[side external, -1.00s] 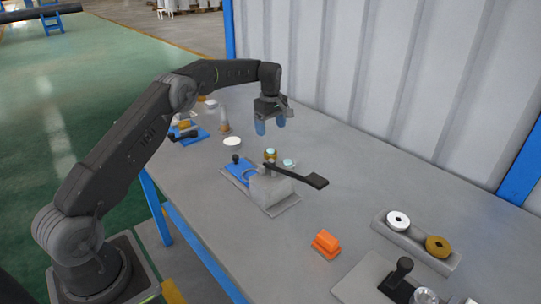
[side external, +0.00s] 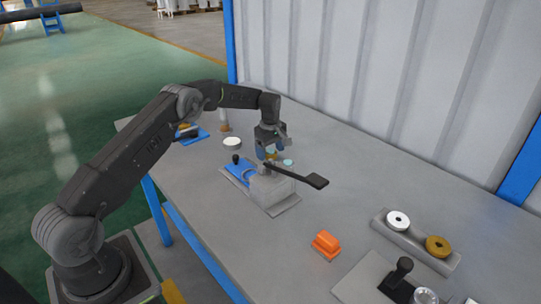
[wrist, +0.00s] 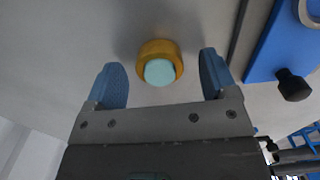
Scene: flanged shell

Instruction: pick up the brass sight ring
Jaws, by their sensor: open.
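A brass ring (wrist: 176,52) with a pale teal disc (wrist: 159,72) in its middle shows in the wrist view. It lies ahead of my gripper (wrist: 160,60), between the two blue fingers, with a gap on each side. In the side view my gripper (side external: 272,149) hangs low over the table beside a grey fixture (side external: 272,189) with a black lever. The fingers partly cover the brass ring there, so its exact height against them is hard to tell. My gripper is open and empty.
The black lever (side external: 310,180) sticks out to the right near my gripper. A blue plate with a black knob (side external: 236,158) is beside the fixture. A white round piece (side external: 232,142) lies behind. An orange block (side external: 326,244) and a grey holder (side external: 410,240) with a brass disc (side external: 438,246) stand right.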

